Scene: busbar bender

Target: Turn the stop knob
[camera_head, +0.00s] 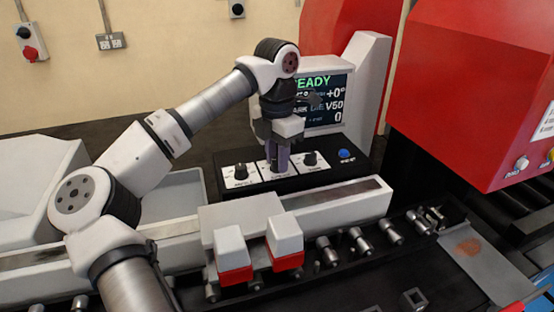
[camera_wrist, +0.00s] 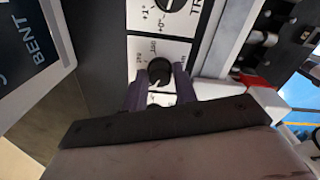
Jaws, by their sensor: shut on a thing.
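The control panel (camera_head: 330,178) has a row of three black knobs on white plates. My gripper (camera_head: 278,166) reaches down from above onto the middle knob and hides most of it. In the wrist view my gripper's two dark fingers (camera_wrist: 160,88) stand on either side of this round black knob (camera_wrist: 160,70), shut on it. Its plate (camera_wrist: 142,48) carries small numerals; its name is hidden, so I cannot confirm that it is the stop knob. The left knob (camera_head: 241,172) and right knob (camera_head: 310,159) stand free beside it.
A display (camera_head: 322,100) reading "READY" stands just behind my gripper. A blue button (camera_head: 344,154) is right of the knobs. A long grey bar with white-and-red blocks (camera_head: 284,240) lies in front. A red machine housing (camera_head: 470,90) fills the right.

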